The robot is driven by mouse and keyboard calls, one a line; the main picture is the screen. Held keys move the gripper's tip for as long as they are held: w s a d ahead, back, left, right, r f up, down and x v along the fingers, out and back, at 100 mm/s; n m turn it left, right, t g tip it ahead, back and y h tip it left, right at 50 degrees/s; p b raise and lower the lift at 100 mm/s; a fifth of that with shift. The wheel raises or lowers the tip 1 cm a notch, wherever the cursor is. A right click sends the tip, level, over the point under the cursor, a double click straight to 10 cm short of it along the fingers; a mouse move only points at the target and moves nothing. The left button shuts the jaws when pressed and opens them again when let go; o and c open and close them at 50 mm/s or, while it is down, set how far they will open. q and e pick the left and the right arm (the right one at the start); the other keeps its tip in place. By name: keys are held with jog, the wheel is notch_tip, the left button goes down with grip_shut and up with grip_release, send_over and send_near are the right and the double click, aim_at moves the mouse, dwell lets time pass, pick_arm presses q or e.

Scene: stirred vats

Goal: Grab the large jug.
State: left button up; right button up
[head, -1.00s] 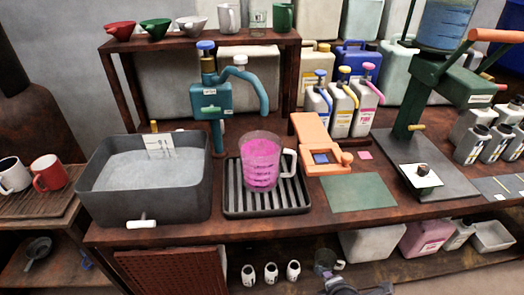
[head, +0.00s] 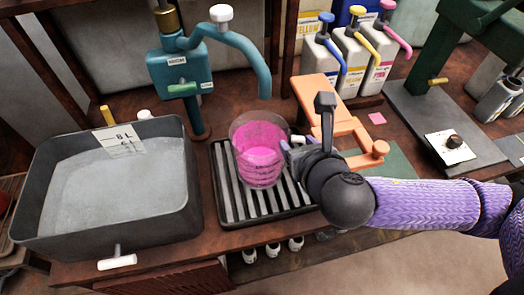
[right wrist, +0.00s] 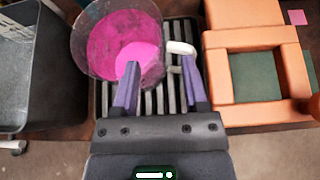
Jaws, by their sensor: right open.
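The large jug (head: 259,158) is clear and holds bright pink liquid. It stands upright on a black ribbed drip tray (head: 222,190), beneath the teal pump's spout. In the right wrist view the jug (right wrist: 104,44) fills the upper left, and its white handle (right wrist: 180,47) shows just beyond and between the finger tips. My right gripper (head: 289,150) is at the jug's right side, by the handle. Its purple fingers (right wrist: 160,66) are apart, the left one overlapping the jug wall in that picture; contact cannot be told. My left gripper is not in view.
A grey vat (head: 118,190) stands left of the tray. The teal pump (head: 182,70) rises behind it. An orange frame (head: 320,100) is close behind my right gripper, with colour bottles (head: 352,60) further back. A green press (head: 450,50) stands at right.

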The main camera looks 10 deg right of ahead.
aim_at(288, 136)
jog(key=b+x, duration=0.3)
jog(key=x, duration=0.3)
jog(key=shift+f, duration=0.1)
jog(key=shift+w, duration=0.25)
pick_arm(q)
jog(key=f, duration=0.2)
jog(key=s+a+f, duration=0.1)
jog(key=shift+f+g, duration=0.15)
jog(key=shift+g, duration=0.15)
pick_arm(e)
grip_shut()
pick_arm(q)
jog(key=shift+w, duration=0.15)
pick_arm(e)
jog(key=shift+s, duration=0.1)
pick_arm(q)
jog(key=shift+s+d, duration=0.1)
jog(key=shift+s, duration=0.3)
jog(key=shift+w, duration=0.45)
pick_arm(e)
jog(key=shift+a, duration=0.1)
